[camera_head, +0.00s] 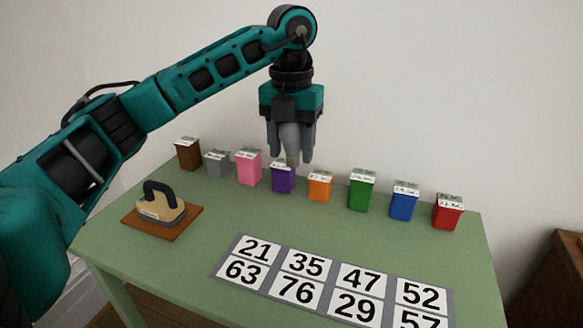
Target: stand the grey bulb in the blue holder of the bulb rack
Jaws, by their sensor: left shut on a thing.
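My left gripper (291,158) points down and is shut on the grey bulb (291,136), whose pale tapered body shows between the fingers. The bulb hangs upright, just above and behind the purple holder (284,180) in the picture; I cannot tell the exact gap. The blue holder (403,206) stands well to the right of the bulb, between the green holder (361,192) and the red holder (447,214). White labels sit at the tops of the holders. My right gripper is not in view.
The row also has brown (188,156), grey (217,166), pink (249,171) and orange (320,188) holders. A black-handled block (160,209) rests on a brown board at the left. A number sheet (322,294) lies at the front of the green table (230,222).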

